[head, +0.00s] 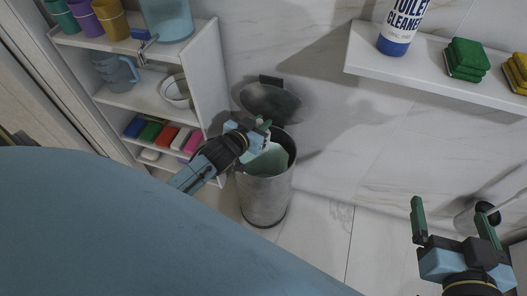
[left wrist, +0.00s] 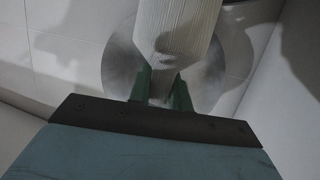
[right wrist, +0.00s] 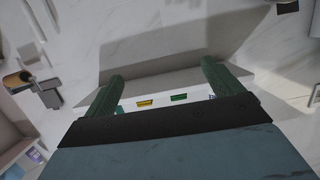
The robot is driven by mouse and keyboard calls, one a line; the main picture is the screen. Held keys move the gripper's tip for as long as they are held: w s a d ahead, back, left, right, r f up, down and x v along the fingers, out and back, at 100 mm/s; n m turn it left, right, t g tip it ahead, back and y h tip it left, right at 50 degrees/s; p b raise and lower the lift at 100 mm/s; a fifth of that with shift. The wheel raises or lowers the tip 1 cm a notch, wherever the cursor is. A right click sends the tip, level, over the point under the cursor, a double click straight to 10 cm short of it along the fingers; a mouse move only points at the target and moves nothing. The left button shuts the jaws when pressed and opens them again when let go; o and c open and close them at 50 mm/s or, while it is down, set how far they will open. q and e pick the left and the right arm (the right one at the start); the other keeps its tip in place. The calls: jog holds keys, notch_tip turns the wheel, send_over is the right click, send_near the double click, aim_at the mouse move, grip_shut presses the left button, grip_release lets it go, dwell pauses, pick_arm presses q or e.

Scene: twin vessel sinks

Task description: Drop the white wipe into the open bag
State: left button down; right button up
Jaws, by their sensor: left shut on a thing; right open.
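The white wipe (left wrist: 178,28) is a pale, ridged piece between the green fingers of my left gripper (left wrist: 160,88) in the left wrist view. In the head view my left gripper (head: 262,134) is over the mouth of a grey metal bin, and little of the wipe shows there. The open bag (head: 270,162) is pale green and lines the inside of the bin (head: 264,198). My gripper covers part of the bag's mouth. My right gripper (head: 453,226) is open and empty at the lower right, far from the bin.
The bin's round lid (head: 270,100) stands raised against the wall behind. A white shelf unit (head: 205,75) with cups, a jug and coloured sponges is left of the bin. A wall shelf (head: 425,72) holds toilet cleaner (head: 402,25) and green sponges (head: 465,58). A toilet brush (head: 486,210) is near my right gripper.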

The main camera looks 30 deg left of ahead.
pick_arm(q)
jog(key=shift+f+b, duration=0.75)
jog(key=shift+b, duration=0.05)
jog(key=shift+f+b, duration=0.6)
jog(key=shift+b, duration=0.05)
jog(key=shift+f+b, duration=0.55)
jog(key=shift+b, duration=0.1)
jog(key=shift+f+b, duration=0.3)
jog(key=shift+b, duration=0.15)
pick_arm(e)
jog(key=s+a+r+t+y, duration=0.1)
jog(key=s+r+t+y, duration=0.2)
jog(key=r+t, duration=0.8)
jog(key=shift+s+r+y, duration=0.2)
jog(key=shift+r+y, duration=0.2)
jog(key=shift+r, duration=0.65)
pick_arm(q)
jog(key=c, duration=1.2)
grip_release()
